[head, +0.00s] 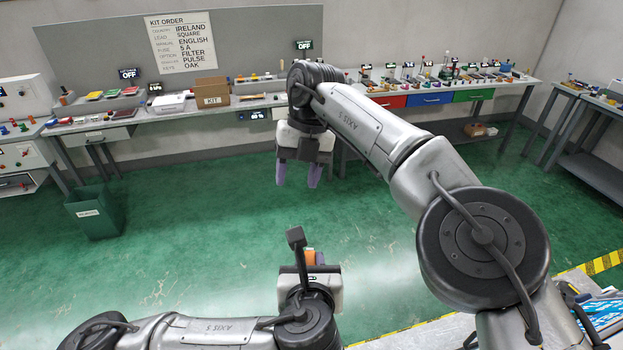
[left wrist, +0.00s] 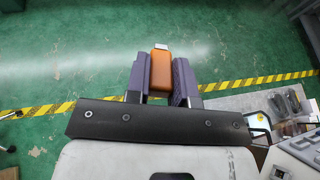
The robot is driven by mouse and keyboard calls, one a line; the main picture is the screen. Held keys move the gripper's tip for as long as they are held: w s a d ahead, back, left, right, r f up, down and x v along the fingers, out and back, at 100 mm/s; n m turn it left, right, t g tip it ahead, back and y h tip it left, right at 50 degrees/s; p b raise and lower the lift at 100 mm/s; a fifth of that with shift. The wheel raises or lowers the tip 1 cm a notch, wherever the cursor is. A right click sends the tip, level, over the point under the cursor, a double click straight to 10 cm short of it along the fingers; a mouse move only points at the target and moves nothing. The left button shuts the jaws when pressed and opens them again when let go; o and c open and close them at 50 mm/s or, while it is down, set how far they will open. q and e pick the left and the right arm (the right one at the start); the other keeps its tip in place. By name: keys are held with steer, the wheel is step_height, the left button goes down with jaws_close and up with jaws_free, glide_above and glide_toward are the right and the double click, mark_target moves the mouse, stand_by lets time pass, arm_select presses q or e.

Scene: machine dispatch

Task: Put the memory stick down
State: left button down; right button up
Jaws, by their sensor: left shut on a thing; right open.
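The memory stick (left wrist: 161,70) has an orange body and a pale metal plug end. My left gripper (left wrist: 160,80) is shut on it, with a purple finger on each side, and holds it over the green floor. In the head view my left gripper (head: 312,262) is low in the middle, and a bit of the orange memory stick (head: 310,257) shows there, mostly hidden by the wrist. My right gripper (head: 298,175) is open, its two purple fingers pointing down over the floor with nothing between them.
A long bench (head: 180,113) along the back wall carries trays, a KIT box (head: 211,91) and many small parts. A green bin (head: 92,212) stands on the floor at left. Shelved tables (head: 580,150) stand at right. A table with items shows at right in the left wrist view (left wrist: 235,103).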

steer(key=s+d+f+m+g+h, duration=0.2)
steer(key=s+f, duration=0.5)
steer(key=f, duration=0.3)
steer(key=shift+s+d, duration=0.25)
steer(key=shift+s, duration=0.1)
stand_by(0.4)
steer(key=c, duration=0.9)
arm_select(q)
steer(key=c, duration=0.9)
jaws_free()
arm_select(e)
jaws_close()
